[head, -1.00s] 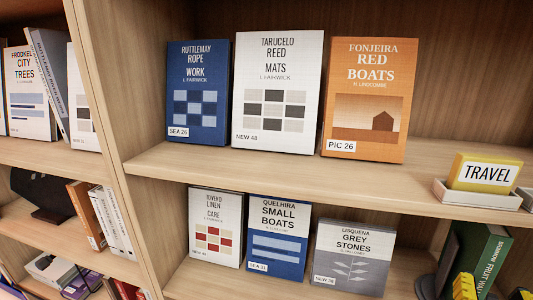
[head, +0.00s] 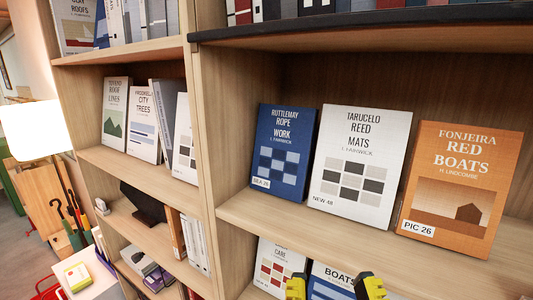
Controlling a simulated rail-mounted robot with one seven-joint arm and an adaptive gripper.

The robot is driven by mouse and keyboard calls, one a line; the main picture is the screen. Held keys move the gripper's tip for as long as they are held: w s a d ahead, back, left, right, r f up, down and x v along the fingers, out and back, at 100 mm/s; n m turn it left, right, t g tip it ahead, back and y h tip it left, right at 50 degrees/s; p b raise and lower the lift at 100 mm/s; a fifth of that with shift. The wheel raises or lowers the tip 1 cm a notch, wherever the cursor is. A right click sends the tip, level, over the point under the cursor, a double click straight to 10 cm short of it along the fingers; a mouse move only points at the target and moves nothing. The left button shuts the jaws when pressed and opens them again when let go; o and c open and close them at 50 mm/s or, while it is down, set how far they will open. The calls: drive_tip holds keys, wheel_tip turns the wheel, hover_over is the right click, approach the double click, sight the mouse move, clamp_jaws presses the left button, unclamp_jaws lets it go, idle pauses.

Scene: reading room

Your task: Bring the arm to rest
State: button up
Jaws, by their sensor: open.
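My gripper (head: 335,287) shows at the bottom edge of the head view as two yellow-and-black fingertips set apart. It is open, with nothing seen between the fingers. It is in front of the lower shelf, where a white book with red blocks (head: 275,267) and a blue Small Boats book (head: 330,283) stand behind it. The rest of my arm is below the picture.
On the shelf above stand a blue book (head: 283,150), a white book (head: 360,165) and an orange book (head: 460,185). An upright panel (head: 212,120) divides the bays. A lamp (head: 35,128) and a white table (head: 85,272) are at left.

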wheel_tip(320, 180, up, 23)
drive_tip(key=p, duration=2)
wheel_tip(320, 180, down, 14)
drive_tip(key=b, duration=1.4)
